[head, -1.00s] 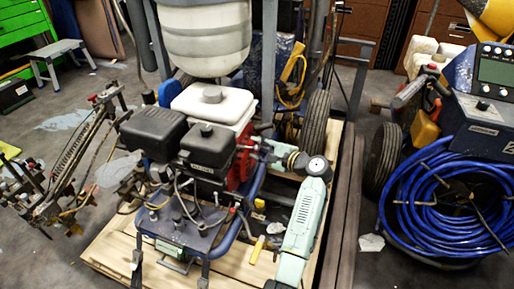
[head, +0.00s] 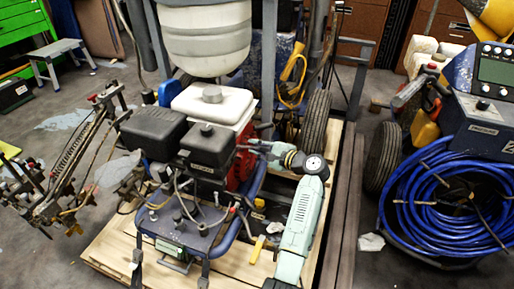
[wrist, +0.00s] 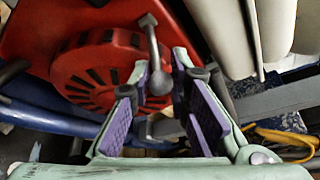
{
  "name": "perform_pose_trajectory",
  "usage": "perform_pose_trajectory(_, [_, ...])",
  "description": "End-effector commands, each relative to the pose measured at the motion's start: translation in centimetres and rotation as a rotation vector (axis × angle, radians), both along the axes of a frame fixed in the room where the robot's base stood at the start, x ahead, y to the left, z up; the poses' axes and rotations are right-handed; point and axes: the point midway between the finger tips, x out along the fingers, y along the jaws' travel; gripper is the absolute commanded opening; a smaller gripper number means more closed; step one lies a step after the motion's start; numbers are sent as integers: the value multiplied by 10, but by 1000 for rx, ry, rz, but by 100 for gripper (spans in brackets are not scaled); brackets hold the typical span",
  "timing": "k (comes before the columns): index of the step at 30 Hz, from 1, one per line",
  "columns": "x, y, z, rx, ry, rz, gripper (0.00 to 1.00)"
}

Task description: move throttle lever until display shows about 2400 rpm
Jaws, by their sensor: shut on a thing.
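The throttle lever (wrist: 153,45) is a grey metal rod with a round knob, in front of the red engine housing in the wrist view. My gripper (wrist: 163,85) has its purple-padded fingers on either side of the knob and is shut on the lever. In the head view my gripper (head: 262,148) reaches left to the right side of the engine, where the lever is hard to make out. A small greenish display (head: 172,249) sits on the front of the striper's lower box; its figures are too small to read.
The engine has black covers (head: 207,147) and a white tank (head: 213,103). A blue tube frame and a black wheel (head: 317,118) stand close to my arm. A coiled blue hose (head: 450,205) and a second machine with a screen (head: 496,72) are at the right.

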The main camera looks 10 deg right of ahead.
Motion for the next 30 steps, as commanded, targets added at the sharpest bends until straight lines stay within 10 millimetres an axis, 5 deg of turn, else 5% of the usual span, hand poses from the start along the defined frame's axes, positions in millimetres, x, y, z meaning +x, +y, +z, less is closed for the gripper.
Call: perform_pose_trajectory(30, [-7, 3, 0, 0, 0, -107, 0])
